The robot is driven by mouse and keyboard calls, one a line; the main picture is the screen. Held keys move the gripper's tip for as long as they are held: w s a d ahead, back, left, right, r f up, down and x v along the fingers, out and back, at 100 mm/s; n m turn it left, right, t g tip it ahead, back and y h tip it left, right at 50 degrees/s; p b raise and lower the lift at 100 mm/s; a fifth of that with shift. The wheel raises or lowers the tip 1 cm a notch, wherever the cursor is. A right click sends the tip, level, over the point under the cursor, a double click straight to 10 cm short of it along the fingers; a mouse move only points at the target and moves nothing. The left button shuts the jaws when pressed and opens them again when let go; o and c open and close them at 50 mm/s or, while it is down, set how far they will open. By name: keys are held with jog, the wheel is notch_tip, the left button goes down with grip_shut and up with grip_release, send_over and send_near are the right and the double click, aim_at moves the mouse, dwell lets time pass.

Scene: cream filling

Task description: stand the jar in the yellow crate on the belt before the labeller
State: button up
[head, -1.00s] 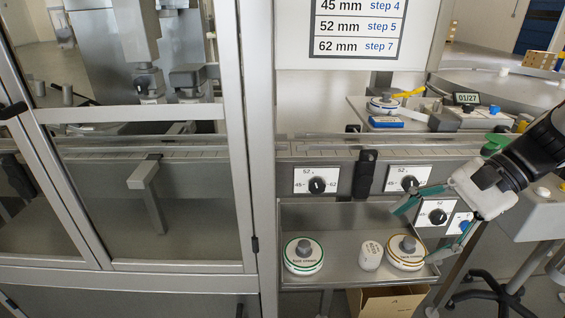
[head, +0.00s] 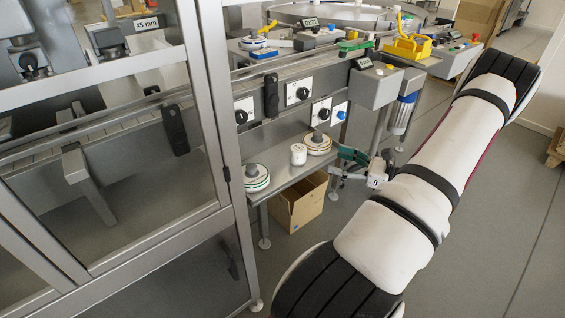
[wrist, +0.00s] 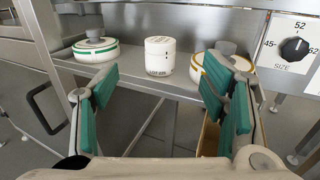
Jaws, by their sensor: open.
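My gripper (head: 345,164) is open and empty in front of the metal shelf. In the wrist view its green-padded fingers (wrist: 160,92) are spread wide. A small white lidded jar (wrist: 160,56) stands upright on the shelf beyond them, between the fingers in the picture and apart from them. The jar also shows in the head view (head: 298,154). The belt (head: 205,92) runs above the shelf into the glazed cabinet. I cannot tell which part is the labeller.
On the shelf (head: 284,178), a green-rimmed round piece (head: 256,177) stands left of the jar and an orange-rimmed one (head: 318,143) right of it. Size dials (head: 298,93) are above. A cardboard box (head: 298,203) is below. The cabinet frame (head: 217,110) stands left.

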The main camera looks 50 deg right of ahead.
send_near(299, 148)
jog(key=w, duration=0.4)
jog(key=shift+a+f+b, duration=0.1)
jog(key=shift+a+b, duration=0.25)
jog(key=shift+b, duration=0.05)
jog(key=shift+w+a+b, duration=0.2)
jog(key=shift+w, duration=1.3)
jog(key=shift+w+a+b, duration=0.2)
jog(key=shift+w, duration=1.35)
jog(key=c, duration=1.4)
jog(key=shift+c, duration=0.2)
